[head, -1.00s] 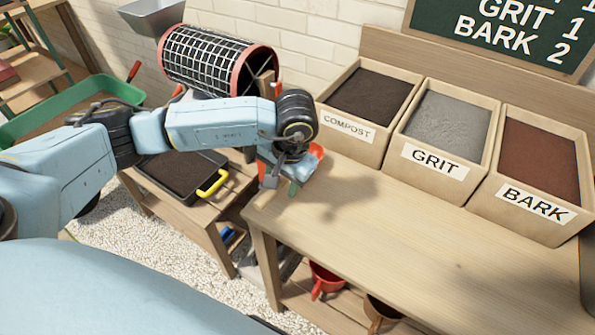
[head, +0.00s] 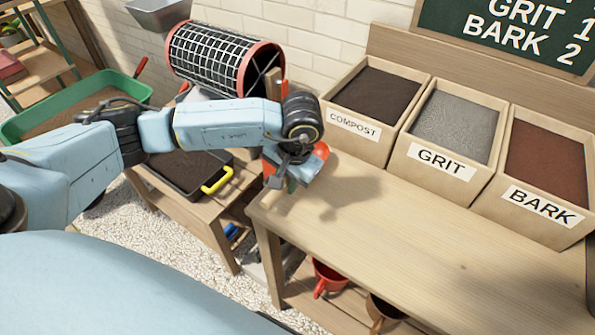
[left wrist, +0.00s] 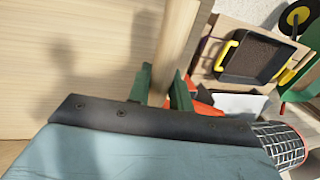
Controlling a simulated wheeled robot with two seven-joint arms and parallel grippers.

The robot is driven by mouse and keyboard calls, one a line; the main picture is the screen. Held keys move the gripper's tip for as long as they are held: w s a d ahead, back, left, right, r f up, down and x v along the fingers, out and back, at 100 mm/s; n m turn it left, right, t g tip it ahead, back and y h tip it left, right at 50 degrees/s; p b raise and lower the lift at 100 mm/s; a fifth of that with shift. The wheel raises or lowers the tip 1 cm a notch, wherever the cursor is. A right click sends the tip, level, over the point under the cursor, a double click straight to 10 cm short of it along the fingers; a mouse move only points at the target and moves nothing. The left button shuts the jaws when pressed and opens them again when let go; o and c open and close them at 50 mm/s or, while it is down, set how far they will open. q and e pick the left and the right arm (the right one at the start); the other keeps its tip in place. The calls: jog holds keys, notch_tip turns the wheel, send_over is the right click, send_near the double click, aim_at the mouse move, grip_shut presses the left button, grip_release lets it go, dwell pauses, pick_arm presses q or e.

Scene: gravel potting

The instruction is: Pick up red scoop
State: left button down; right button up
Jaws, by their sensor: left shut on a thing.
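My left gripper (head: 290,182) is over the left end of the wooden bench, in front of the compost bin. Its green fingertips are shut around a pale wooden handle (left wrist: 178,45) in the left wrist view. Red parts of the scoop (head: 321,151) show beside the gripper in the head view. The gripper and wrist hide much of the scoop, so I cannot tell its full shape or whether it touches the bench. My right gripper is not in view.
Compost (head: 371,123), grit (head: 441,166) and bark (head: 541,207) bins line the back of the bench (head: 400,240). Its front is clear. A mesh drum (head: 213,62) and a black tray with a yellow handle (head: 217,180) are at left.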

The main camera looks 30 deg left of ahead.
pick_arm(q)
notch_tip(320, 180, up, 10)
jog(key=shift+p, duration=0.6)
